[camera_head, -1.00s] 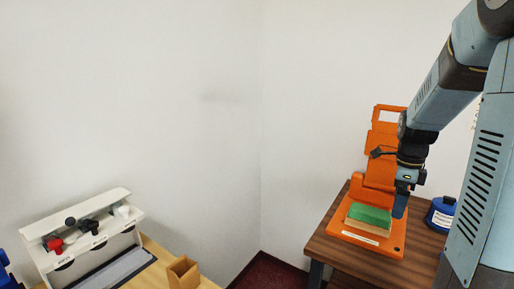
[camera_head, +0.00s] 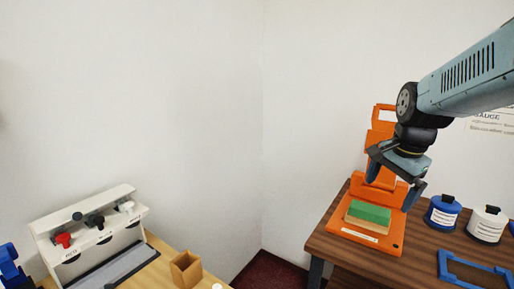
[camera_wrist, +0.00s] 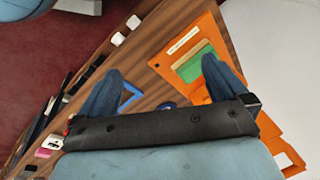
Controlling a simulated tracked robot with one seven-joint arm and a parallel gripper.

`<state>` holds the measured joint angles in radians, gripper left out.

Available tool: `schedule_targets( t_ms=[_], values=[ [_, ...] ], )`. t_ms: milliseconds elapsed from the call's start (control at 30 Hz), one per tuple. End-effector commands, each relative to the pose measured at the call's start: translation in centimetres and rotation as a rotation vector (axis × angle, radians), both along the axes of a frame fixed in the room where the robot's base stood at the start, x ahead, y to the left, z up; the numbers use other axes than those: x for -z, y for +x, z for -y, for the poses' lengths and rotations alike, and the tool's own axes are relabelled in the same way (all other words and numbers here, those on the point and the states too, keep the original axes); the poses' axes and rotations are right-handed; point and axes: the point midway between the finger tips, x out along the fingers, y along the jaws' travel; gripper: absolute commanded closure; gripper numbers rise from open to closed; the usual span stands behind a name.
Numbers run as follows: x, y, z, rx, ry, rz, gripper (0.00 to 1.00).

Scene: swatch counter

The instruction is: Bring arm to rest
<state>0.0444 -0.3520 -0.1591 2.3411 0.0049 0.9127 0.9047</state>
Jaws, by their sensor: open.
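My gripper (camera_head: 394,190) is open and empty in the head view. It hangs above and in front of the orange stand (camera_head: 394,239) on the dark wood table at the right. A green block (camera_head: 370,213) lies on a tan piece (camera_head: 362,226) on the stand's base, apart from my fingers. In the wrist view my two dark blue fingers (camera_wrist: 163,85) are spread wide. The green block (camera_wrist: 203,50) shows beyond the right finger, which hides part of it.
Blue (camera_head: 443,212) and white (camera_head: 487,225) labelled bottles stand right of the orange stand, with a blue frame (camera_head: 474,270) in front. A lighter table at the lower left holds a white rack (camera_head: 88,238) and a small brown box (camera_head: 186,269). White walls meet behind.

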Motion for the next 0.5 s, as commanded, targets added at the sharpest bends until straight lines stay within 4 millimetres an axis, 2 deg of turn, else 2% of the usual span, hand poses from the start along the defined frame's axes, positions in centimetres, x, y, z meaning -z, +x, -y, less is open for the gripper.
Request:
schedule_targets(
  t_ms=[200, 500],
  values=[
    [-2.2, -4.0, -3.2, -0.413, -0.127, 0.106, 0.0],
    [-3.4, -8.7, -6.3, -0.893, -0.336, 0.208, 0.0]
  ],
)
